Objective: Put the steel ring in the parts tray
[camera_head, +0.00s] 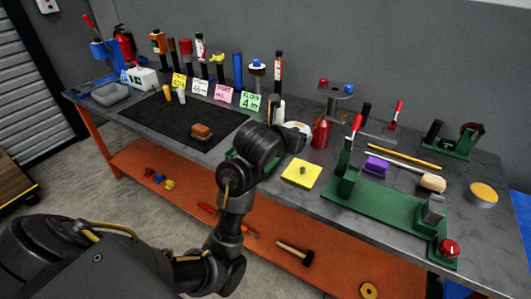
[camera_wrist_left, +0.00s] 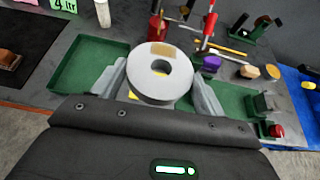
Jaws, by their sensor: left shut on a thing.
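The steel ring (camera_wrist_left: 176,88) is a thick, pale grey disc with a round centre hole and a tan patch on its far side. My left gripper (camera_wrist_left: 160,82) is shut on it, one finger at each side, and holds it above the bench. In the head view the gripper (camera_head: 292,129) and ring are partly hidden by my wrist. The parts tray seems to be the shallow green tray (camera_wrist_left: 88,62), empty, left of the ring in the wrist view. In the head view my arm hides most of it. My right gripper is out of view.
A yellow pad (camera_head: 301,174) lies near the bench's front edge. Right of it stands a green fixture (camera_head: 385,212) with a red-handled clamp. A red oil can (camera_head: 321,133) stands behind. A black mat (camera_head: 170,122) with a brown block (camera_head: 202,132) lies to the left.

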